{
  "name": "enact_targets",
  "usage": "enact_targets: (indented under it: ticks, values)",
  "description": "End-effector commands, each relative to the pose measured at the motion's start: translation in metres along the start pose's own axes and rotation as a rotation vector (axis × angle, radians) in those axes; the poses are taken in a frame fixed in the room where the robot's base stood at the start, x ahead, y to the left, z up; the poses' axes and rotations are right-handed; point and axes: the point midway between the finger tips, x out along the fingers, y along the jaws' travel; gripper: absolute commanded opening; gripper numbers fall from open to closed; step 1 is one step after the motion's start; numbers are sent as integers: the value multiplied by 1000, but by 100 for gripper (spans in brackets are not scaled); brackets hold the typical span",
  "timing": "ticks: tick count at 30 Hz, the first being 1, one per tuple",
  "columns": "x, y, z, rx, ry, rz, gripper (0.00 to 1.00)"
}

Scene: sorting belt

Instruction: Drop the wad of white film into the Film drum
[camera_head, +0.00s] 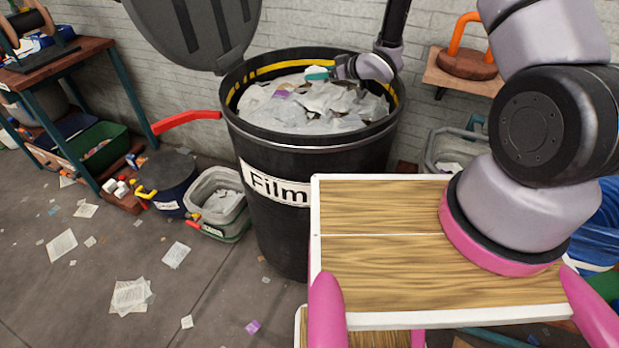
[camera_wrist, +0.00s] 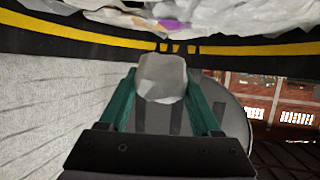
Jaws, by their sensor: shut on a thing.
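The black Film drum (camera_head: 308,165) stands upright in the head view, with a white "Film" label and a yellow band inside its rim. It is filled nearly to the rim with crumpled pale film. My gripper (camera_head: 318,74) is over the drum's mouth, toward the back, near the film heap. In the wrist view my gripper (camera_wrist: 162,92) has its teal fingers shut on the wad of white film (camera_wrist: 161,77). The wad also shows small in the head view (camera_head: 315,70). Whether it touches the heap I cannot tell.
The drum's grey lid (camera_head: 195,25) stands raised at the back left. A red handle (camera_head: 185,119) sticks out left of the drum. Grey bins (camera_head: 215,194) and a dark lidded pail (camera_head: 168,178) stand left of it. Paper scraps litter the floor. A wooden shelf (camera_head: 460,72) is at the right.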

Motion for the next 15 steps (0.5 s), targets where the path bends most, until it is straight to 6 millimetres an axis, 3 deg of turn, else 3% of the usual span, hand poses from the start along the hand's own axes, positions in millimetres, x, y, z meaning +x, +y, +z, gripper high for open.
enact_targets:
  ticks: [11, 12, 14, 15]
  values:
    - [2, 0, 5, -1, 0, 0, 14]
    - [2, 0, 5, -1, 0, 0, 76]
    - [2, 0, 5, -1, 0, 0, 99]
    - [2, 0, 5, -1, 0, 0, 99]
